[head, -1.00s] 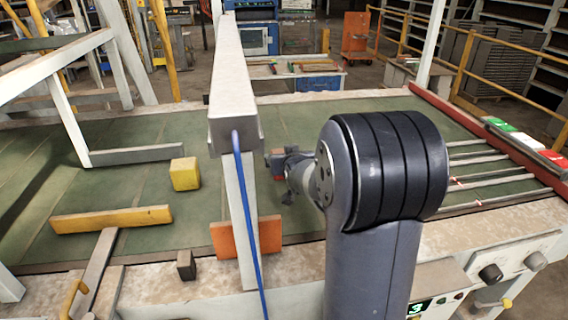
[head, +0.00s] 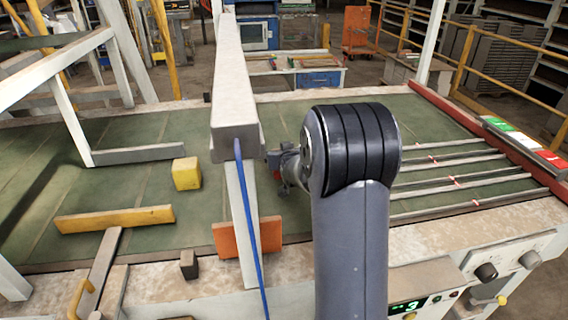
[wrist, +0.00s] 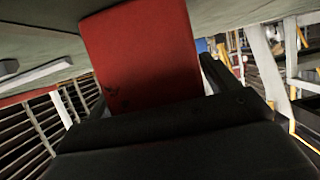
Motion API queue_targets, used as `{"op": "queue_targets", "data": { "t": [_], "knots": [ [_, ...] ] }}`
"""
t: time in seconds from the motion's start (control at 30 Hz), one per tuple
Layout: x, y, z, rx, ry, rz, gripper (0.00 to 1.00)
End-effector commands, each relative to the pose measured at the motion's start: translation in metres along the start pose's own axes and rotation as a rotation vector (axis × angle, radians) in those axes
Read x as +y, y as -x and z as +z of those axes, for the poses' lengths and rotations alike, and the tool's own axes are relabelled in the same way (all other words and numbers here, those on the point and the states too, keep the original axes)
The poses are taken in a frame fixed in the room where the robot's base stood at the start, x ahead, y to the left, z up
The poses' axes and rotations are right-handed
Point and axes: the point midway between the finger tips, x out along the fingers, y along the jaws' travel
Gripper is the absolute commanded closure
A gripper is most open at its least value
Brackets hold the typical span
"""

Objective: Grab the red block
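The red block (wrist: 143,50) fills the upper middle of the wrist view, very close to the camera. Its top runs out of the picture and its lower edge is hidden behind the black body of my gripper (wrist: 160,85). A dark finger stands at the block's right side, with a narrow light gap near its base. The left finger is mostly hidden, so I cannot tell whether the fingers grip the block. In the head view my gripper (head: 275,162) is above the green belt, just right of the white post. The block is not clear there.
The white post (head: 240,205) with a blue cable stands close left of my gripper. An orange plate (head: 232,238), a yellow cube (head: 186,173) and a yellow bar (head: 115,219) lie left. Metal rods (head: 460,178) cross the belt's right side.

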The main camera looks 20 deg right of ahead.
Motion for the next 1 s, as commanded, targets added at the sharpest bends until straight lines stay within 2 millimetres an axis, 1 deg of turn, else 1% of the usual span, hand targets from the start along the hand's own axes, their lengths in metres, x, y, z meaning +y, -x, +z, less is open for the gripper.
{"op": "queue_targets", "data": {
  "t": [0.03,0.07,0.5,0.57,0.77,0.83,0.93,1.0],
  "knots": [
    [0.0,0.0,0.0,0.0,0.0,0.0,0.22],
    [0.0,0.0,0.0,0.0,0.0,0.0,0.24],
    [0.0,0.0,0.0,0.0,0.0,0.0,0.6],
    [0.0,0.0,-0.001,0.001,0.0,0.0,0.64],
    [0.0,0.001,-0.001,0.002,0.0,0.0,0.64],
    [0.0,0.002,-0.005,0.003,-0.001,0.0,0.64],
    [0.0,0.006,-0.015,0.006,0.001,-0.001,0.64],
    [0.0,0.011,-0.027,0.008,0.0,0.0,0.64]
  ]
}}
